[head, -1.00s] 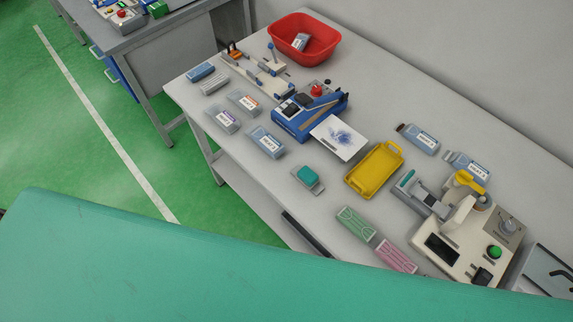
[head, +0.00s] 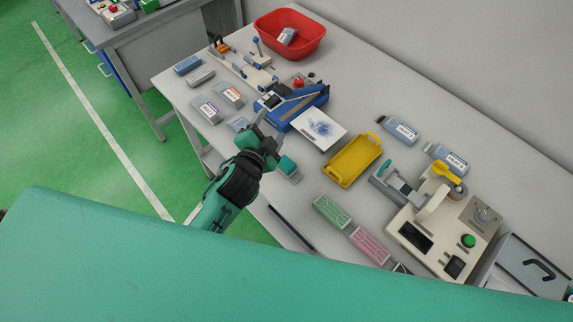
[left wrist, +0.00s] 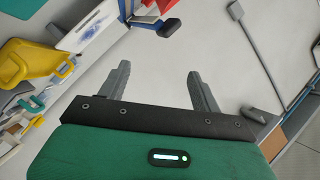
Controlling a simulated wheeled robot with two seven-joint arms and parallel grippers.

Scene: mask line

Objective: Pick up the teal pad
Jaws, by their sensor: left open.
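The teal pad (head: 287,165) sits on a small grey holder (head: 294,178) on the workbench, right beside my left gripper in the head view. The gripper hides part of the pad and holder. My left gripper (head: 270,132) is open, above the near edge of the bench, just left of the pad. In the left wrist view the two fingers (left wrist: 158,75) stand apart with only grey bench surface between them. I cannot make out the pad for sure in that view. My right gripper is not in view.
A white card (head: 320,128), a blue device (head: 290,108) and a yellow tray (head: 352,160) lie beyond the pad. Green (head: 332,211) and pink (head: 369,245) mask packs are to the right. A blue-grey pouch (head: 238,123) is partly behind my gripper. A red bin (head: 290,45) stands far back.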

